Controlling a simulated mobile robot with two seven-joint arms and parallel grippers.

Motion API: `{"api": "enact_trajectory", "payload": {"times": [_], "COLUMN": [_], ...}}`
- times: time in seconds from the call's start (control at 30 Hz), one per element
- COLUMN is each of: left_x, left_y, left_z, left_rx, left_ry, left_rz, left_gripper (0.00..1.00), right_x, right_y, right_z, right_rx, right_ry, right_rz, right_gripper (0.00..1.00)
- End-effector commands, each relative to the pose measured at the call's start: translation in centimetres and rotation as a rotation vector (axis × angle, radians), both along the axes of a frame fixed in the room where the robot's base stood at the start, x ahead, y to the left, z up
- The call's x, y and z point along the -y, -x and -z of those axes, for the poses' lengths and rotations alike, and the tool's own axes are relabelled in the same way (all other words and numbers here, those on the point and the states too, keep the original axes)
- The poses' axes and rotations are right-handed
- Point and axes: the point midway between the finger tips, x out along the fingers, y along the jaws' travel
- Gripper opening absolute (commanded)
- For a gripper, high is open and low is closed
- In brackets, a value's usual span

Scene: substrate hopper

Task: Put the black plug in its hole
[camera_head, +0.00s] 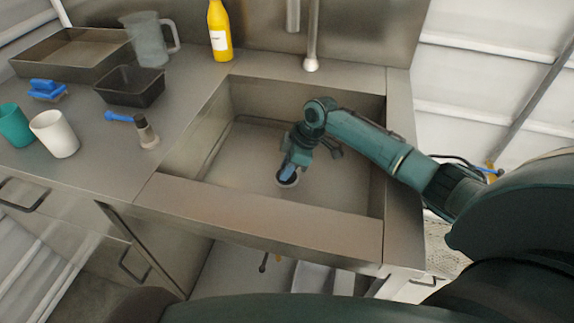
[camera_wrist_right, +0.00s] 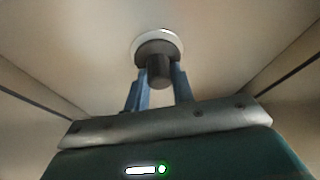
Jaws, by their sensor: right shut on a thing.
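The black plug (camera_wrist_right: 158,68) is between the two blue fingers of my right gripper (camera_wrist_right: 160,85) in the right wrist view. The gripper is shut on its stem. The plug's wide dark disc is over the pale ring of the drain hole (camera_wrist_right: 137,45); whether it is seated or just above cannot be told. In the head view my right gripper (camera_head: 288,172) reaches down into the sink basin (camera_head: 340,190), with the hole's ring (camera_head: 280,184) at its fingertips. The plug is mostly hidden there by the fingers. My left gripper is not in view.
Basin walls surround my right gripper, and a tap (camera_head: 311,50) stands behind. On the left counter are a brush with a blue handle (camera_head: 120,117), a white cup (camera_head: 54,134), a teal cup (camera_head: 14,126), a dark tray (camera_head: 130,87) and a clear jug (camera_head: 146,42). A yellow bottle (camera_head: 219,32) stands behind.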

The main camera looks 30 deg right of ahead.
Motion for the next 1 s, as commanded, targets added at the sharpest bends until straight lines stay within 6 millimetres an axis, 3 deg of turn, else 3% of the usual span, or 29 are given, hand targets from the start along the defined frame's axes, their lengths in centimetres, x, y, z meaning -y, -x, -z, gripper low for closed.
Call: {"api": "enact_trajectory", "payload": {"times": [0.17,0.2,0.5,0.83,1.0], "left_x": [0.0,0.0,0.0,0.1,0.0], "left_y": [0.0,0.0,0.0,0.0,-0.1], "left_z": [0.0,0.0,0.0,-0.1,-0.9], "left_rx": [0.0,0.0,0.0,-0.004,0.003], "left_ry": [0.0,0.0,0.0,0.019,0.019], "left_rz": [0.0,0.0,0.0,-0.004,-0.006], "left_gripper": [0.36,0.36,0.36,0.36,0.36], "right_x": [0.0,0.0,0.0,0.0,1.1], "right_y": [0.0,0.0,0.0,0.0,0.5], "right_z": [-0.1,-0.1,-0.1,-0.1,-3.0], "right_rx": [0.0,0.0,0.001,0.0,0.005], "right_ry": [-0.001,-0.001,-0.001,0.0,0.001], "right_rz": [0.0,0.0,-0.001,0.0,-0.001], "right_gripper": [0.0,0.26,0.5,0.5,0.5]}}
